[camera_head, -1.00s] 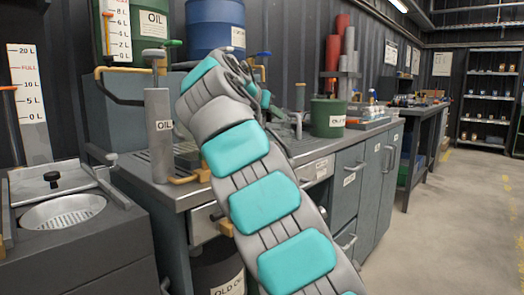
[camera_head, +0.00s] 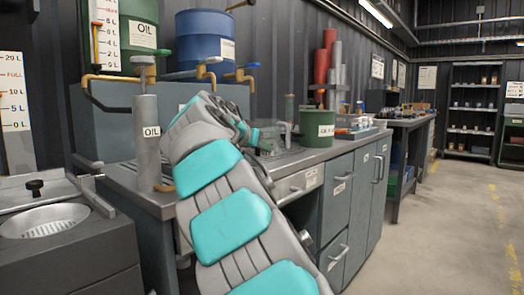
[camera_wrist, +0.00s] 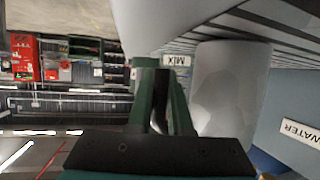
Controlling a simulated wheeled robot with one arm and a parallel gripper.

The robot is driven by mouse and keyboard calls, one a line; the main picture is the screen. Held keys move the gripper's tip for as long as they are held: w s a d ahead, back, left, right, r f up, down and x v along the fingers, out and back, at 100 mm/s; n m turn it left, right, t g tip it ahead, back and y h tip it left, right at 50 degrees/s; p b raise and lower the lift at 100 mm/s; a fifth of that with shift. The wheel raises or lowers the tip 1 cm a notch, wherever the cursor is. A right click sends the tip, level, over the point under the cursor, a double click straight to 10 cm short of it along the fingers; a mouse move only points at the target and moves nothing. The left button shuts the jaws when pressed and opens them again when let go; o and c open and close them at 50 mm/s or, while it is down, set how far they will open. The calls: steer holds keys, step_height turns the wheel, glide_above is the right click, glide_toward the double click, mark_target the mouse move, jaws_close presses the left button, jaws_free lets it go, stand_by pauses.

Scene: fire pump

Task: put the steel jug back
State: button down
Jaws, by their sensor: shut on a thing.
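My gripper (camera_wrist: 162,75) shows in the wrist view, with its dark green fingers closed around a narrow part, likely a handle. A smooth pale grey body just beyond the fingertips appears to be the steel jug (camera_wrist: 150,25). It is cut off by the upper edge of that view. A small MIX label (camera_wrist: 176,60) shows beside the fingertips.
In the head view an OIL cylinder (camera_head: 146,140) stands on the workbench (camera_head: 300,158), left of my arm. A green can (camera_head: 317,127) stands right. The right-hand floor is clear.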

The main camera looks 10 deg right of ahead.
steer(key=shift+f, duration=0.15)
steer(key=c, duration=1.3)
jaws_free()
steer(key=o, duration=0.5)
steer(key=shift+c, duration=0.2)
steer(key=v, duration=1.2)
